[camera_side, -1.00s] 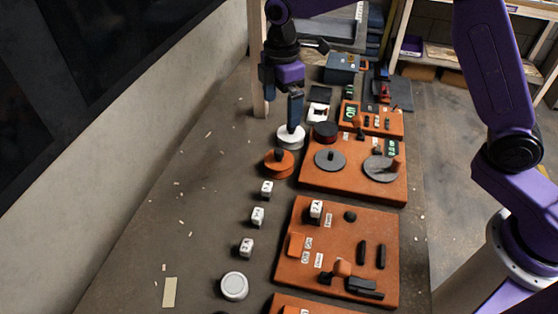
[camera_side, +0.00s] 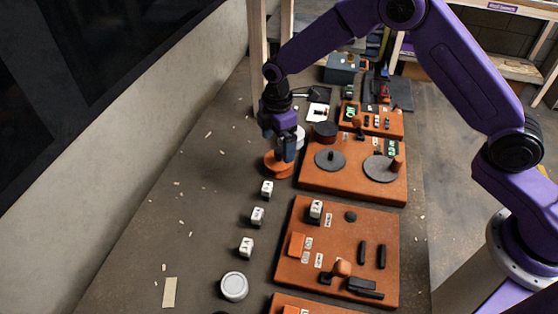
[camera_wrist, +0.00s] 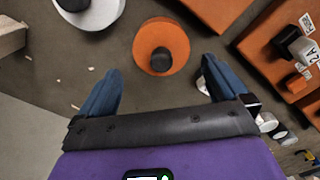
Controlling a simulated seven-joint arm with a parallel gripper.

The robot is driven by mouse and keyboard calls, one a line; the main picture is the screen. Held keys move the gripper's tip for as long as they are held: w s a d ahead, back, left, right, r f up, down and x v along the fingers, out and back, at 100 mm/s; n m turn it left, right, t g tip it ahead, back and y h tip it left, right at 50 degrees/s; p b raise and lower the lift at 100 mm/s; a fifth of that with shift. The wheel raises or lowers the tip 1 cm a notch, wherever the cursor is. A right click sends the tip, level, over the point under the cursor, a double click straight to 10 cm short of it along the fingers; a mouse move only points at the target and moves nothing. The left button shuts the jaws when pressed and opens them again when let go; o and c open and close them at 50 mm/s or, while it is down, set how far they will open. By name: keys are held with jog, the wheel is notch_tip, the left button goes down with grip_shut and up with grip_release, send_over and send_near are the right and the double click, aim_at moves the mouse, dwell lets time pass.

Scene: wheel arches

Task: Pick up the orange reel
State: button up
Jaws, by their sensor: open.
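The orange reel (camera_side: 278,165) is a low orange disc on the table. In the wrist view the orange reel (camera_wrist: 174,44) shows whole, with a dark knob (camera_wrist: 161,59) standing at its middle. My gripper (camera_side: 279,150) is over the reel in the side view and hides part of it, including the knob. In the wrist view my gripper (camera_wrist: 158,86) has its blue fingers spread wide with nothing between them, and the reel lies ahead of the fingertips. I cannot tell whether a finger touches the reel.
A white reel with a dark knob (camera_wrist: 88,10) stands beside the orange one. An orange board (camera_side: 345,182) with grey discs lies to the right. Several white number cubes (camera_side: 257,217) and a white round lid (camera_side: 234,286) stand nearer. The table's left side is mostly clear.

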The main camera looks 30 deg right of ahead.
aim_at(279, 150)
jog(key=shift+s+d+f, duration=0.1)
jog(key=shift+d+f, duration=0.05)
jog(key=shift+f, duration=2.55)
jog(key=c, duration=0.9)
